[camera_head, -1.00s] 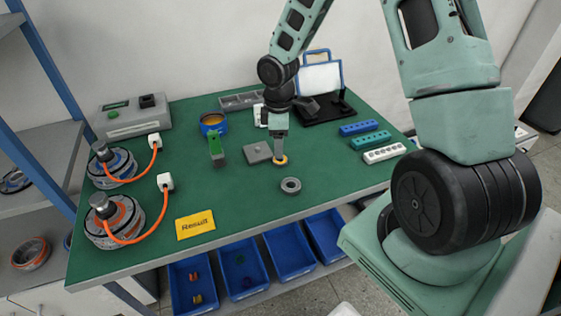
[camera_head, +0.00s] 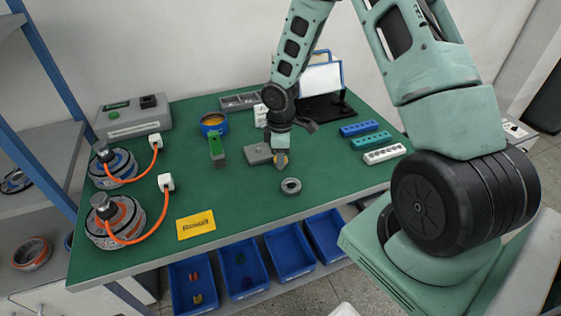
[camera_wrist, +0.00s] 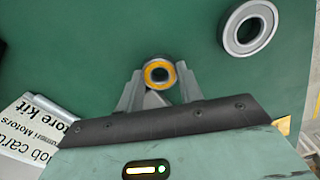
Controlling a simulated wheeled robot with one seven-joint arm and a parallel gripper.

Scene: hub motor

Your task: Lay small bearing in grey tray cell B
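The small bearing is a grey ring with an orange-yellow face. In the wrist view the small bearing (camera_wrist: 149,75) sits between the two fingertips of my gripper (camera_wrist: 160,78), which appear closed against its sides. In the head view my gripper (camera_head: 281,161) points down over the table's middle, and its fingers hide most of the bearing. I cannot tell whether the bearing touches the table. The grey tray (camera_head: 240,101) with cells lies at the back of the table. My arm is near its right end, and no cell letters are readable.
A larger grey bearing ring (camera_head: 291,186) lies just in front of my gripper. A blue round container (camera_head: 213,124) stands near the tray.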

